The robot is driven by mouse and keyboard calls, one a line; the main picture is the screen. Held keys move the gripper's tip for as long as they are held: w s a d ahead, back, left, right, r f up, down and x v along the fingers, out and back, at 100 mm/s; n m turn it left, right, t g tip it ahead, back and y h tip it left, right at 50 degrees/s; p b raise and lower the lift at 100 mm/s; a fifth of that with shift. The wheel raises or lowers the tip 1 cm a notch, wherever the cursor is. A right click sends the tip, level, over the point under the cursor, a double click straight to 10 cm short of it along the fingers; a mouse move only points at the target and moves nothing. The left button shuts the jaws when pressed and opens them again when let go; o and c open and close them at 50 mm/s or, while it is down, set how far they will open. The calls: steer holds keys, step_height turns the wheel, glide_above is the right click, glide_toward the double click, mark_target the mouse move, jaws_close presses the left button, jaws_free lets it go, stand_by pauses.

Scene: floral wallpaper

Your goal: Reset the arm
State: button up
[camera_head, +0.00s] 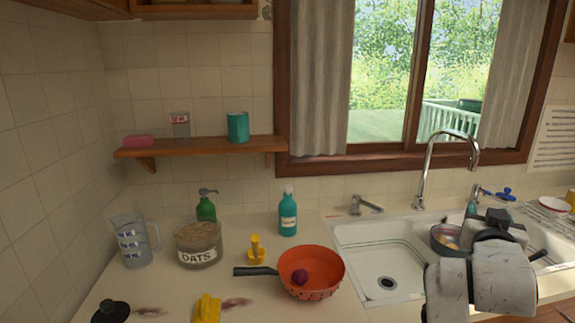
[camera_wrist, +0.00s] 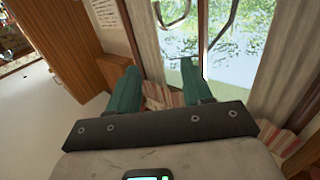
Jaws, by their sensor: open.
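My gripper shows in the wrist view (camera_wrist: 160,72) with its two green fingers spread apart and nothing between them. In the head view my grey-white arm rises at the lower right, in front of the sink (camera_head: 380,260). It hides the right part of the sink. The fingers are mostly hidden in the head view.
An orange colander (camera_head: 325,268) with a dark round item in it stands left of the sink. A pan (camera_head: 446,238) sits in the sink by my arm. The faucet (camera_head: 428,165) rises behind. An oats jar (camera_head: 199,243), measuring jug (camera_head: 131,243) and bottles stand left.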

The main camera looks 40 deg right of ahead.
steer(key=w+a+f+n+t+y, duration=0.1)
steer(key=w+a+f+n+y, duration=0.5)
steer(key=f, duration=0.5)
steer(key=w+a+f+n+t+y, duration=0.1)
steer(key=w+a+f+y, duration=0.2)
steer(key=a+f, duration=0.6)
steer(key=s+a+f+n+g+y, duration=0.3)
steer(key=s+a+f+y, duration=0.1)
steer(key=a+f, duration=0.5)
steer(key=s+a+f+n+g+y, duration=0.3)
steer(key=s+a+f, duration=0.4)
steer(key=a, duration=0.5)
step_height(320, 180, down, 2)
steer(key=shift+f+n+y, duration=0.25)
steer(key=shift+n+y, duration=0.25)
steer(key=shift+n, duration=0.2)
